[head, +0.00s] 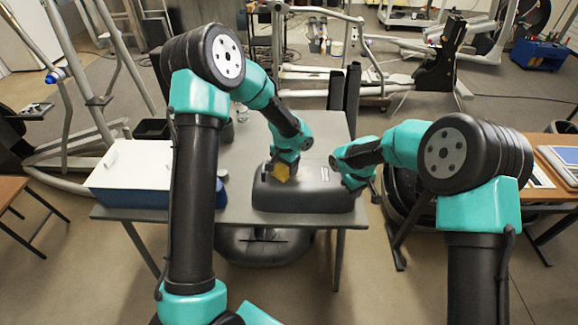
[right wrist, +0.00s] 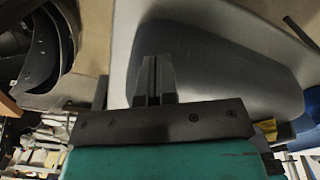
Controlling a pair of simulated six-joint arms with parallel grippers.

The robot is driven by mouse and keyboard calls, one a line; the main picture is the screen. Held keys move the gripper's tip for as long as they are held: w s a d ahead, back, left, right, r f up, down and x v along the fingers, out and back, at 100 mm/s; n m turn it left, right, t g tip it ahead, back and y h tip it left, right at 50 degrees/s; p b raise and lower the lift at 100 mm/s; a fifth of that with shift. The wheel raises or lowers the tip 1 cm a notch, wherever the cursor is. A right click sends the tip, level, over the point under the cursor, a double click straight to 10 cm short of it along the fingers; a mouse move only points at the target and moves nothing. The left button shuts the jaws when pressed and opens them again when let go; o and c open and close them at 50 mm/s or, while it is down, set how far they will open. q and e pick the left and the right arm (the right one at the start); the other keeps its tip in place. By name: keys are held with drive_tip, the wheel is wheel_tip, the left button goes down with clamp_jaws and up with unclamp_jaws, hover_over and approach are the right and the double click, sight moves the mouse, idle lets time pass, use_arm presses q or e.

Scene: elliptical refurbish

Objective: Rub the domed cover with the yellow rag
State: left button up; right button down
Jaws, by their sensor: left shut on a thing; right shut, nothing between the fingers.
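The domed cover (head: 315,191) is a dark grey, rounded shell lying on the grey table, and it fills much of the right wrist view (right wrist: 235,65). My left gripper (head: 281,168) is shut on the yellow rag (head: 281,172) at the left part of the cover; whether the rag touches the surface is hard to tell. A bit of the rag shows at the right edge of the right wrist view (right wrist: 265,129). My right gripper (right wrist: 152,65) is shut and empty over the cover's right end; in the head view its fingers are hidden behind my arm.
The grey table (head: 240,160) carries a blue bin with a white lid (head: 135,165) at its left. Dark cups (head: 226,130) stand behind my left arm. A wooden table (head: 545,155) is at the right. Gym frames fill the background. The table's back middle is fairly clear.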

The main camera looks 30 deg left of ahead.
sight(316, 173)
use_arm(q)
drive_tip(key=shift+f, duration=0.15)
drive_tip(key=shift+d, duration=0.15)
idle(0.4)
drive_tip(key=shift+w+d+f, duration=0.1)
drive_tip(key=shift+w+d, duration=0.35)
drive_tip(key=shift+d, duration=0.25)
drive_tip(key=shift+w+d, duration=0.4)
drive_tip(key=shift+d, duration=0.3)
drive_tip(key=shift+d, duration=0.1)
drive_tip(key=shift+w+d+f, duration=0.1)
drive_tip(key=shift+w+d, duration=0.35)
drive_tip(key=shift+d, duration=0.3)
drive_tip(key=shift+w+d+f, duration=0.1)
drive_tip(key=shift+w+d, duration=0.3)
drive_tip(key=shift+d, duration=0.3)
drive_tip(key=shift+d, duration=0.1)
drive_tip(key=shift+w+d+r, duration=0.1)
drive_tip(key=shift+w+d, duration=0.35)
drive_tip(key=shift+d, duration=0.3)
drive_tip(key=shift+w+d, duration=0.45)
drive_tip(key=shift+d, duration=0.4)
